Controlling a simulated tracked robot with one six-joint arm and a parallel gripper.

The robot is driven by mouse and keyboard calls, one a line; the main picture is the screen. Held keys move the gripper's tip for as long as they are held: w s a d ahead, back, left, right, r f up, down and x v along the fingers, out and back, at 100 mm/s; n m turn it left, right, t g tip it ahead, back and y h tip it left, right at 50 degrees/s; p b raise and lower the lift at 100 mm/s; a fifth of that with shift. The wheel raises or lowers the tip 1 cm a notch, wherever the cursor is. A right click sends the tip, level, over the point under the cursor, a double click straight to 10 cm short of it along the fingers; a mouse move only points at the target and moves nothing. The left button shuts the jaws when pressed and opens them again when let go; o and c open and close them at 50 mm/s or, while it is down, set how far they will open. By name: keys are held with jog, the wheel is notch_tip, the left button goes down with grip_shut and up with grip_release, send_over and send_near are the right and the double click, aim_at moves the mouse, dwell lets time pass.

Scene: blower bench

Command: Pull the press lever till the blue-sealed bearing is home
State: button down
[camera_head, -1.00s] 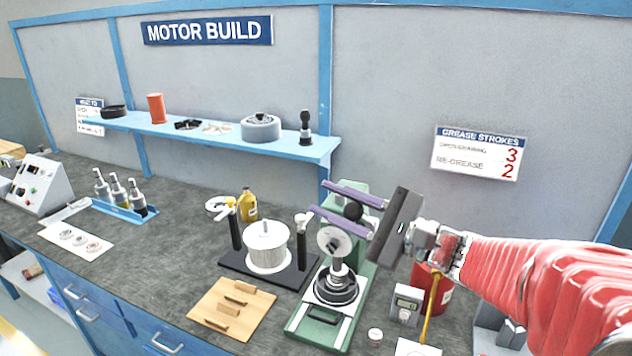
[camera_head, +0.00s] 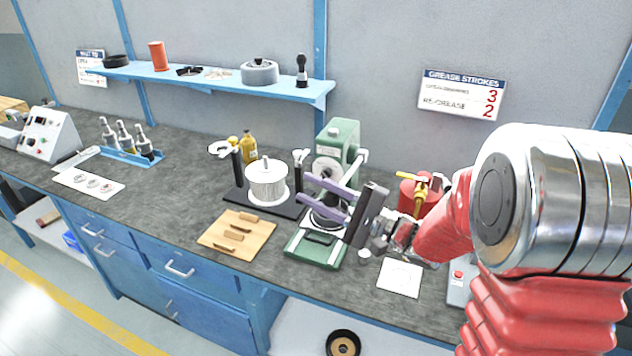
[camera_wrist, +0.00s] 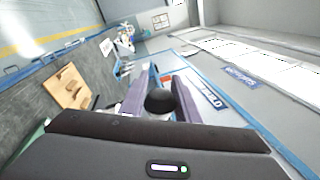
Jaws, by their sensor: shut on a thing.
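The green arbor press (camera_head: 338,140) stands on the bench right of centre, its green base (camera_head: 316,250) near the front edge. My gripper (camera_head: 328,198), with two long purple fingers, is in front of the press and low over its base. In the wrist view the fingers (camera_wrist: 160,92) are on either side of the lever's black ball knob (camera_wrist: 161,101), and the gripper is shut on it. The fingers and the gripper's dark body cover the ram and most of the press table in the head view. The blue-sealed bearing cannot be made out there.
A white-wound stator (camera_head: 266,182) on a black stand and a wooden board (camera_head: 237,234) with small pieces are left of the press. A red can (camera_head: 416,195) and a white card (camera_head: 400,278) are on the right. The bench front edge is close.

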jog(key=shift+s+f, duration=0.15)
jog(key=shift+f, duration=0.55)
jog(key=shift+s+f, duration=0.1)
jog(key=shift+f, duration=0.55)
jog(key=shift+a, duration=0.1)
jog(key=c, duration=1.4)
grip_release()
jog(key=shift+o, duration=0.2)
jog(key=shift+r, duration=0.1)
jog(key=v, duration=1.3)
jog(key=shift+s+d, duration=0.15)
jog(key=shift+d, duration=0.2)
